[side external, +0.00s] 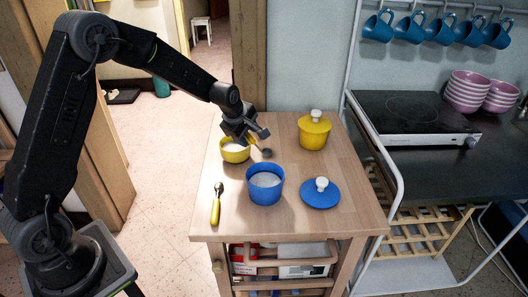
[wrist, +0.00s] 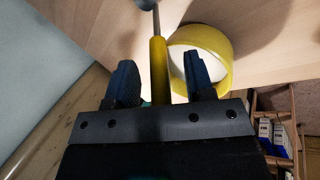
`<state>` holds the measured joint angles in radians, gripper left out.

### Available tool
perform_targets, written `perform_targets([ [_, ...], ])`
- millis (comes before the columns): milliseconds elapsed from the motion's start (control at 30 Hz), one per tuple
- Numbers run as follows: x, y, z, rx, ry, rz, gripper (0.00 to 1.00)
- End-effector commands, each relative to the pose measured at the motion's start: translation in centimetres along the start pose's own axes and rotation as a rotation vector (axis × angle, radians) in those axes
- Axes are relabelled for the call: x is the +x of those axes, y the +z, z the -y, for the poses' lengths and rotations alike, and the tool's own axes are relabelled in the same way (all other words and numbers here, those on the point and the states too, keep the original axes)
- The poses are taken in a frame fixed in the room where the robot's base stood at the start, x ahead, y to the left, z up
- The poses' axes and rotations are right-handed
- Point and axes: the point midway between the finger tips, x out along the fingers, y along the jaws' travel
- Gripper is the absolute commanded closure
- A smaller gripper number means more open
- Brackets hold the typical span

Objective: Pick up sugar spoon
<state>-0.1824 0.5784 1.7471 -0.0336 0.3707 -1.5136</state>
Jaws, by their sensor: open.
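A spoon with a yellow handle (wrist: 158,58) and a metal head lies between the spread fingers of my gripper (wrist: 162,78) in the wrist view, with gaps on both sides. In the side view my gripper (side external: 252,137) is low over the table beside the yellow bowl (side external: 235,155), and that spoon's metal head (side external: 267,153) shows just right of the bowl. My gripper is open. The yellow bowl, with white contents, also shows in the wrist view (wrist: 222,38), right of the handle. A second yellow-handled spoon (side external: 216,205) lies at the table's left front.
A blue pot (side external: 265,190) with white contents stands front of my gripper, with a blue lid (side external: 320,194) to its right. A yellow lidded pot (side external: 313,134) stands at the back right. The wooden table (side external: 345,220) is clear at the front right.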

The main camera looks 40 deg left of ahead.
Motion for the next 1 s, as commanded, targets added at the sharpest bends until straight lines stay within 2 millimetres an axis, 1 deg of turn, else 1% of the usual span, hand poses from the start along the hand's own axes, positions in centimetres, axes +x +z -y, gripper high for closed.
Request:
perform_targets([
  [67,0.33,0.01,-0.04,0.000,0.001,0.000,0.51],
  [267,0.33,0.00,-0.04,0.000,0.001,0.000,0.51],
  [767,0.30,0.00,-0.03,0.000,0.001,0.000,0.99],
  [1000,0.28,-0.01,-0.05,0.000,0.001,0.000,1.00],
])
